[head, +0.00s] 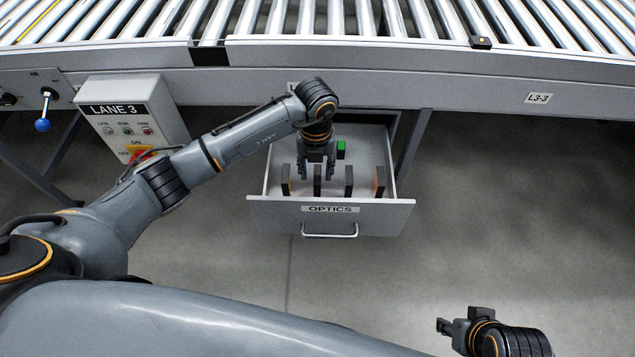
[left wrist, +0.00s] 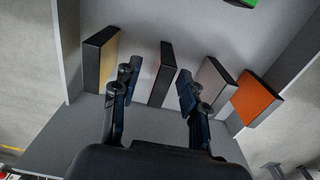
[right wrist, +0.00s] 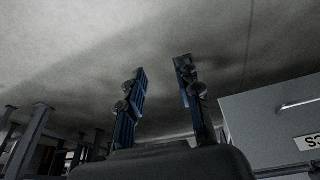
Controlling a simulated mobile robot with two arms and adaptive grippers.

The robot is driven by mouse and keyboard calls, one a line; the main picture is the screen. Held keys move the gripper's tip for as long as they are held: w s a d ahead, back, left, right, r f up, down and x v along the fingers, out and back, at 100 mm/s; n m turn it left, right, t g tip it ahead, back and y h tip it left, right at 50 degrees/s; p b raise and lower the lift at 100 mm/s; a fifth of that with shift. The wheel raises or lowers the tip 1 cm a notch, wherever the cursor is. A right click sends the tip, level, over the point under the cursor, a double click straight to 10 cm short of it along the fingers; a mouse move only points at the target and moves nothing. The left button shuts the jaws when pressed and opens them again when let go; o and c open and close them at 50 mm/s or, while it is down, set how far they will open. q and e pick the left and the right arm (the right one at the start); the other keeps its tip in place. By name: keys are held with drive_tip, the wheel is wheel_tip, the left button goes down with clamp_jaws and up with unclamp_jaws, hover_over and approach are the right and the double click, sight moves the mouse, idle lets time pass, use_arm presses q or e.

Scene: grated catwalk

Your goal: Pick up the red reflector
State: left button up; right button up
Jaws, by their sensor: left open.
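An open drawer marked OPTICS (head: 262,214) holds several upright dark-edged blocks in a row. In the left wrist view their faces show as yellow (left wrist: 91,64), grey (left wrist: 214,77) and orange-red (left wrist: 254,99).
A green block (head: 341,149) lies farther back in the drawer. The roller conveyor (head: 420,60) runs above and behind. A LANE 3 control box (head: 133,122) stands left of the drawer. A support leg (head: 412,145) is close on the right. The floor in front is clear.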

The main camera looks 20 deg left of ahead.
use_arm(q)
drive_tip(key=f, duration=0.2)
drive_tip(key=f+b, duration=0.1)
drive_tip(key=f, duration=0.1)
drive_tip(key=shift+s+d+f, duration=0.1)
drive_tip(key=shift+d+f, duration=0.1)
drive_tip(key=shift+f, duration=0.1)
clamp_jaws()
drive_tip(key=shift+r, duration=0.2)
